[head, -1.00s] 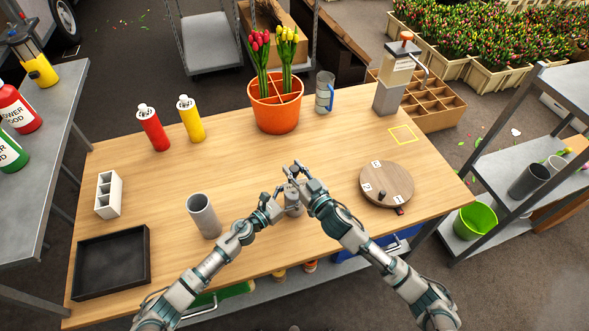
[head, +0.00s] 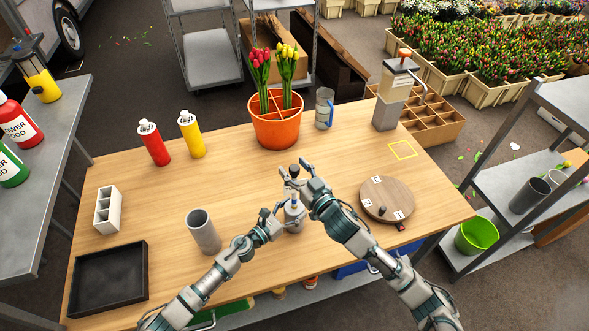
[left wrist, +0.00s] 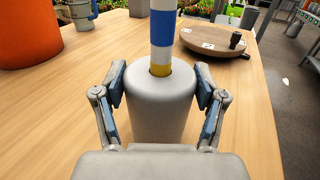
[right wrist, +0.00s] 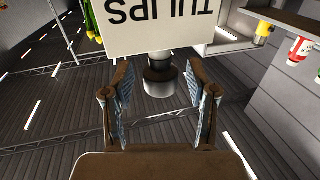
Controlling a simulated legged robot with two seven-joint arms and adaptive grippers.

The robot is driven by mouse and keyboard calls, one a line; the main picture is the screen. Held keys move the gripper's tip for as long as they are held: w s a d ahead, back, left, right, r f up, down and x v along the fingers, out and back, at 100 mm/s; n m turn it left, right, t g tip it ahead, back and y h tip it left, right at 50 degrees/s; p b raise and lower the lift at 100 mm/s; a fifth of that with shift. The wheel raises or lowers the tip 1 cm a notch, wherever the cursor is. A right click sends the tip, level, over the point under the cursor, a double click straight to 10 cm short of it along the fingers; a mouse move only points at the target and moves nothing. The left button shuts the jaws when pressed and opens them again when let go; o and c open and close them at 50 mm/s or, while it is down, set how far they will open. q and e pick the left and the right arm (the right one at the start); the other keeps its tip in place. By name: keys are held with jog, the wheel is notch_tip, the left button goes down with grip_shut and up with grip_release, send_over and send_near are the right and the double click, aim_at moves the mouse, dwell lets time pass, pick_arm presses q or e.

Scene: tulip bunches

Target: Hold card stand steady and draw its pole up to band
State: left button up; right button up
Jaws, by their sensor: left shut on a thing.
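The card stand's grey round base (head: 294,217) stands upright on the table; it also shows in the left wrist view (left wrist: 160,108). Its pole (left wrist: 163,30) rises from the base with white and blue sections, and a yellow band (left wrist: 160,70) shows right at the base's top opening. My left gripper (left wrist: 160,92) is shut on the base, one finger on each side. My right gripper (right wrist: 158,88) is around the pole's top, its fingers apart with a dark knob (right wrist: 158,78) between them and gaps at both sides. A white card (right wrist: 160,25) reading TULIPS shows upside down beyond the knob.
A round wooden turntable (head: 386,199) is right of the stand, and a grey cylinder (head: 203,232) is left. An orange pot (head: 275,130) with tulips stands behind. A black tray (head: 110,274) and white holder (head: 108,210) are at far left. Table between pot and stand is clear.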

jog(key=v, duration=1.2)
jog(key=shift+f, duration=0.15)
pick_arm(q)
jog(key=o, duration=1.6)
jog(key=shift+c, duration=0.2)
